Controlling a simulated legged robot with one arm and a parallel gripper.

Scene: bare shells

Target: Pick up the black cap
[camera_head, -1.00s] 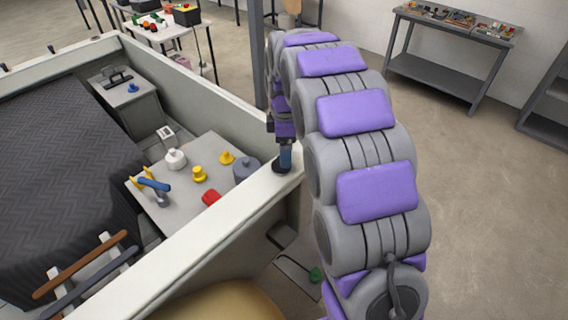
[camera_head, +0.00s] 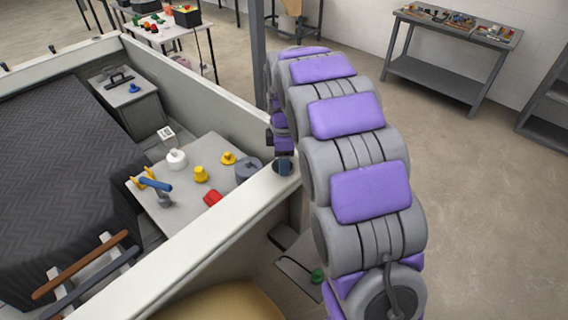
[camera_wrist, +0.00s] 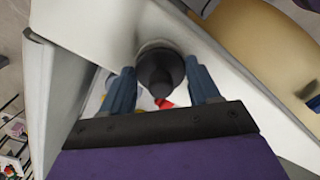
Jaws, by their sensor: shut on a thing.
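The black cap (camera_wrist: 158,65) is a dark round piece with a narrower knob facing the wrist camera. It is at the pale wall top, and my gripper (camera_wrist: 160,75) has one blue finger on each side of its knob, shut on it. In the head view my gripper (camera_head: 284,166) is small and far off, at the right end of the pale wall top. There the fingers and wrist hide much of the cap. I cannot tell whether the cap still touches the ledge.
The pale wall (camera_head: 215,222) runs diagonally beside a low grey table (camera_head: 185,215) holding a white knob, yellow pieces, a red piece, a grey pot and a blue-handled tool. A dark-covered bed (camera_head: 60,170) lies left. A workbench (camera_head: 445,60) stands back right. Open floor lies right.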

